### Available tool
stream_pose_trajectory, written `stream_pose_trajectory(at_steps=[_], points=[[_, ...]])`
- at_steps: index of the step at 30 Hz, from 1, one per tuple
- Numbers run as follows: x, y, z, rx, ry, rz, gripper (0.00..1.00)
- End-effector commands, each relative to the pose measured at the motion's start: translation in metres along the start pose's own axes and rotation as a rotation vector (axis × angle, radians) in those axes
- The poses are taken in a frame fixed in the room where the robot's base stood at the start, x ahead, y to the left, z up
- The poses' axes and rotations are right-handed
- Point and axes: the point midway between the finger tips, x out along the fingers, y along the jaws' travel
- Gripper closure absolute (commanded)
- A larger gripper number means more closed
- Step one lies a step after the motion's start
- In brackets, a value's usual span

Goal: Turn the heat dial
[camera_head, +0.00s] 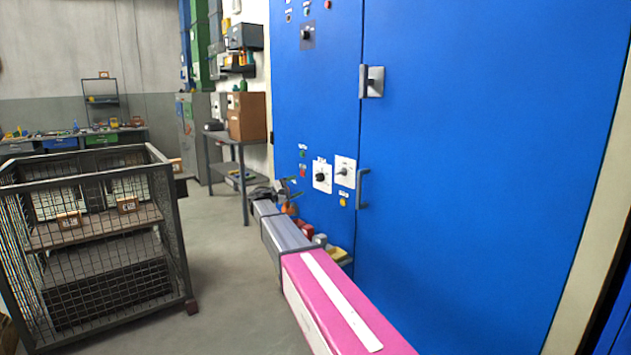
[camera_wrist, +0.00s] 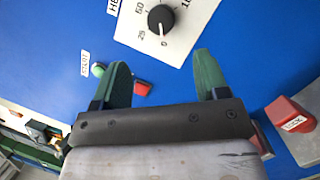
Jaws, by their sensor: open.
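The heat dial is a black round knob (camera_wrist: 160,18) on a white plate with printed numbers, at the top of the wrist view. Its white mark points toward the 0. In the head view, a black knob on a white plate (camera_head: 320,176) on the blue cabinet front appears to be this dial. My gripper (camera_wrist: 161,60) has two green fingers spread apart with nothing between them. The fingertips point toward the knob and are apart from it. In the head view my gripper (camera_head: 293,188) is small, just left of and slightly below the dial plate.
A green button (camera_wrist: 98,70) and a red button (camera_wrist: 142,88) sit near the left finger. A red block (camera_wrist: 290,115) is at right. A second dial plate (camera_head: 344,171) and a door handle (camera_head: 363,188) lie right of the dial. A mesh cart (camera_head: 95,235) stands left.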

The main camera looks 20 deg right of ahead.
Motion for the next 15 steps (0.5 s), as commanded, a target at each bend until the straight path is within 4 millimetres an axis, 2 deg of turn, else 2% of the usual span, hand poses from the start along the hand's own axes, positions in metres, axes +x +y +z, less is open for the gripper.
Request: stream_pose_trajectory(at_steps=[9,15], points=[[0.055,-0.001,0.000,0.001,0.000,-0.003,0.32],[0.084,-0.001,0.000,0.001,0.001,-0.003,0.32]])
